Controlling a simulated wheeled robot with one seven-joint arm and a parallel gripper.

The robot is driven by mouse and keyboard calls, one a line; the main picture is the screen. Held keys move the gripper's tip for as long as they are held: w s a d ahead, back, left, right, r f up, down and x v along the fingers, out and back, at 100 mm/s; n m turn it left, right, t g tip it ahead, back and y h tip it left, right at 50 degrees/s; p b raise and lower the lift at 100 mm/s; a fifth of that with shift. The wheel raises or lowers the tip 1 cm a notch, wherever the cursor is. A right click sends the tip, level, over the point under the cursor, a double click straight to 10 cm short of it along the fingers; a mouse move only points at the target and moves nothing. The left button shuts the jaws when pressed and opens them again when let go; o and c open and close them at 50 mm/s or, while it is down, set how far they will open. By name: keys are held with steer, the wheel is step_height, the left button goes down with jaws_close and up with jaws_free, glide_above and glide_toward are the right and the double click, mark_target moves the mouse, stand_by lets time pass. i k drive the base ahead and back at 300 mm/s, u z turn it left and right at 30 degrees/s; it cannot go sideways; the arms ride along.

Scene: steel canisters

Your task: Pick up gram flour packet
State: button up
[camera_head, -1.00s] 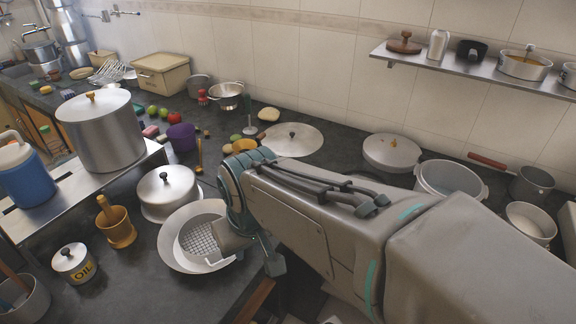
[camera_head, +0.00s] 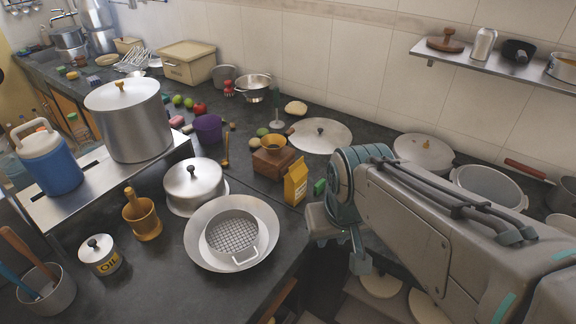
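A small upright yellow-orange packet (camera_head: 295,182), likely the gram flour packet, stands on the dark counter in the head view, in front of a brown wooden box. Its print is too small to read. My gripper (camera_head: 334,224) is to the right of the packet and nearer the camera, by the counter's front edge, apart from it. My arm's wrist covers the fingertips, so their opening does not show.
A wide steel pan (camera_head: 266,262) with a strainer in it lies left of my gripper. A flat round lid (camera_head: 334,138) lies behind.

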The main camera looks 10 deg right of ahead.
mark_target(296, 180)
steer(key=k, duration=0.5)
steer(key=z, duration=0.7)
steer(key=i, duration=0.75)
steer(key=u, duration=0.45)
